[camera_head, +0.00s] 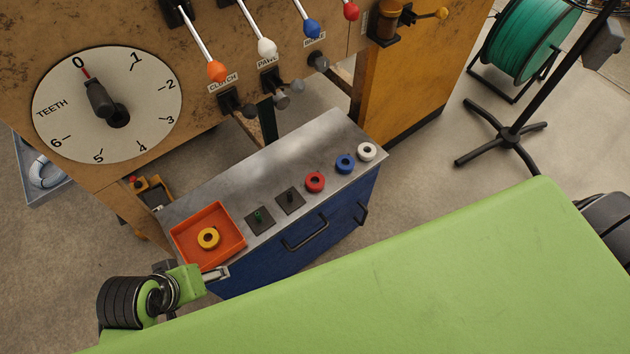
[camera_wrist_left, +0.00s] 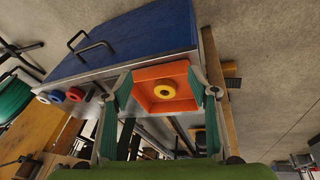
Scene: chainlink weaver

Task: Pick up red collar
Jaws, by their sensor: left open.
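The red collar (camera_head: 315,182) is a ring lying on the grey top of the blue cabinet (camera_head: 330,138), between a dark square plate with a peg and the blue collar. It also shows in the left wrist view, small and at the left (camera_wrist_left: 75,94). My left gripper (camera_head: 220,273) is at the near left corner of the cabinet, by the orange tray, well left of the red collar. In the left wrist view its fingers are spread (camera_wrist_left: 160,85), with the orange tray seen between them and nothing held. My right gripper is not in view.
The orange tray (camera_head: 186,252) holds a yellow collar (camera_head: 208,238). A blue collar (camera_head: 345,164) and a white collar (camera_head: 367,152) lie right of the red one. Two dark peg plates (camera_head: 260,228) (camera_head: 291,207) sit left of it. Levers and a dial panel (camera_head: 50,130) stand behind.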

